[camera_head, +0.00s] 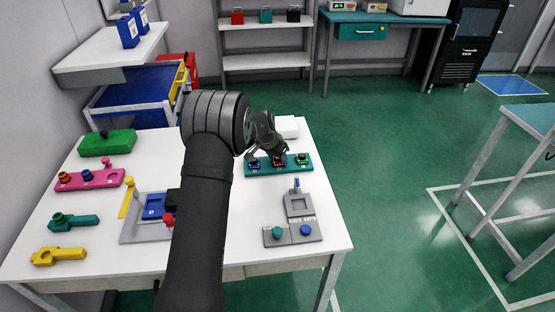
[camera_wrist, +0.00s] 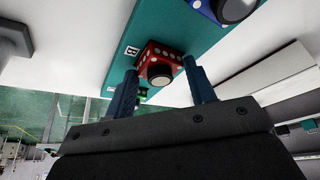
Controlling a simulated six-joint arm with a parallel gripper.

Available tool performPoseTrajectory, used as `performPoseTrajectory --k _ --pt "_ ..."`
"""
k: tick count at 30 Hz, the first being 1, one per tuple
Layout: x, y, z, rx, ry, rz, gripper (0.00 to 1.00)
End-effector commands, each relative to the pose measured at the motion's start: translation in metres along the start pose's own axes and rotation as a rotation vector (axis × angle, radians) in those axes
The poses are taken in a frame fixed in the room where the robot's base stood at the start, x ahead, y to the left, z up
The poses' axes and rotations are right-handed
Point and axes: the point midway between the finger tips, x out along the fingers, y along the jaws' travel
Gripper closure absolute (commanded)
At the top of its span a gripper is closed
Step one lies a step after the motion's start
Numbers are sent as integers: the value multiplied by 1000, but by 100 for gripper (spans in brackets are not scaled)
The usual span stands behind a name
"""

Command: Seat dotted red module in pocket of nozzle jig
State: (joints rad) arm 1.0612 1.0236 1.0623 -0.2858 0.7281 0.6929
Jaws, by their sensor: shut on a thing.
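The red module (camera_wrist: 153,53) has white dots and a black round knob. It sits on the teal rack (camera_wrist: 113,62) beside a label "B". My gripper (camera_wrist: 163,85) has one finger on each side of it and is shut on it. In the head view my gripper (camera_head: 272,153) reaches down over the rack's middle, partly hiding the red module (camera_head: 279,161). A grey jig (camera_head: 300,208) with a recess, a blue upright pin and teal and blue buttons stands nearer on the table. A second grey fixture (camera_head: 140,232) with a blue block is left of my arm. I cannot tell which is the nozzle jig.
A blue module (camera_head: 254,164) and a green module (camera_head: 303,159) flank the red one on the rack. A white box (camera_head: 287,127) stands behind. Green, pink, teal and yellow parts line the table's left side. White table is clear between rack and right grey jig.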

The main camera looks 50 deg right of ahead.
Motion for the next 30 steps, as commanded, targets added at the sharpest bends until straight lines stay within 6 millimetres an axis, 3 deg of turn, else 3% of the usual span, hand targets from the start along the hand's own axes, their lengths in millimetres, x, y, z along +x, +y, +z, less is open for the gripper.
performPoseTrajectory --k 5,9,18,30 --pt "-15 0 -7 0 2 -2 72" --pt "-40 -1 -17 1 2 -3 72" --pt "-77 72 -28 3 1 0 72" --pt "-106 131 -30 2 -3 0 72"
